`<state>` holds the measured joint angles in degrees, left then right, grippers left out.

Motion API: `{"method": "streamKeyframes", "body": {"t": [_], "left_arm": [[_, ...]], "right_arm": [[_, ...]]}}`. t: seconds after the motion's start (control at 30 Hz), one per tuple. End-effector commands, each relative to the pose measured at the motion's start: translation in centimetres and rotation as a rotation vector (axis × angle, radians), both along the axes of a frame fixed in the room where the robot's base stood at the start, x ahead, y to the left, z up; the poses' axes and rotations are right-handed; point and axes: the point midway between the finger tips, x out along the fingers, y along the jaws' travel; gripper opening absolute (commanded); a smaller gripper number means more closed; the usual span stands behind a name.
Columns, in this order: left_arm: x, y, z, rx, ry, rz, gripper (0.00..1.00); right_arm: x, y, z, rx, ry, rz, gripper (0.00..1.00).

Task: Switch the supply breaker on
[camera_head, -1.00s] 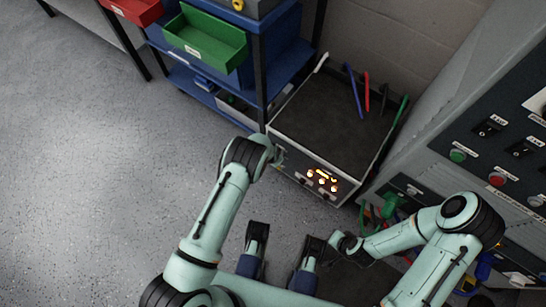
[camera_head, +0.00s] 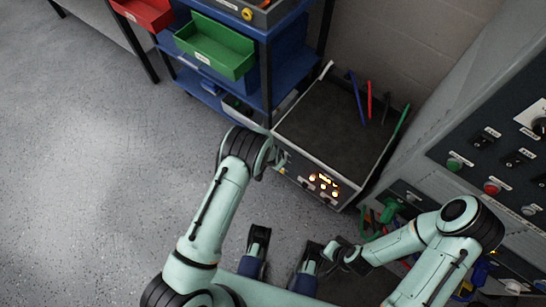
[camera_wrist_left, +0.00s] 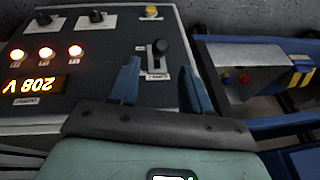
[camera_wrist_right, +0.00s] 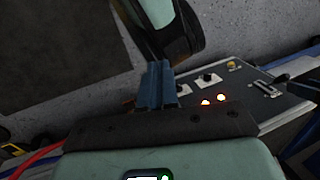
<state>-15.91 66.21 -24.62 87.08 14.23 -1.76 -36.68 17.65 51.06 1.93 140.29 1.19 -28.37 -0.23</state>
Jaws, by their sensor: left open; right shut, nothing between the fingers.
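The supply unit's front panel (camera_head: 315,178) is on the floor-level box with a dark top. In the left wrist view, the breaker (camera_wrist_left: 153,62) is a slotted plate with a black-knobbed lever (camera_wrist_left: 159,46). Its knob is at the end of the slot nearer the picture's top. The display (camera_wrist_left: 36,84) reads 208 V upside down, beside three lit lamps (camera_wrist_left: 46,53). My left gripper (camera_wrist_left: 160,82) is open, its fingers appearing either side of the breaker; contact cannot be told. My right gripper (camera_wrist_right: 162,85) is shut and empty, away from the panel.
A blue shelf (camera_head: 265,85) with a green bin (camera_head: 215,48) stands left of the box. Colored cables (camera_head: 370,98) rise at its back. A grey cabinet (camera_head: 425,130) with switches and buttons stands right. Open floor (camera_head: 100,190) lies left.

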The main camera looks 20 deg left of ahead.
Motion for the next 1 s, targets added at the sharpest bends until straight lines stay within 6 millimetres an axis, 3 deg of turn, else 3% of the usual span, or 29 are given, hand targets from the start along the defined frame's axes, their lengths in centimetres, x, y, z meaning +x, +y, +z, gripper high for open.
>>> {"method": "streamKeyframes", "body": {"t": [0.1, 0.33, 1.0], "left_arm": [[-0.8, 0.0, 2.7, 0.000, -0.001, 0.000, 0.48], [-1.8, 0.0, 5.1, 0.000, 0.000, 0.000, 0.48], [-2.2, 0.1, 5.3, 0.000, 0.004, 0.003, 0.48]], "right_arm": [[-1.1, 0.5, 1.1, 0.014, 0.030, 0.012, 0.00], [-2.4, 1.1, 1.9, 0.030, 0.065, 0.027, 0.00], [-2.5, 1.1, 2.1, 0.032, 0.068, 0.028, 0.00]]}}
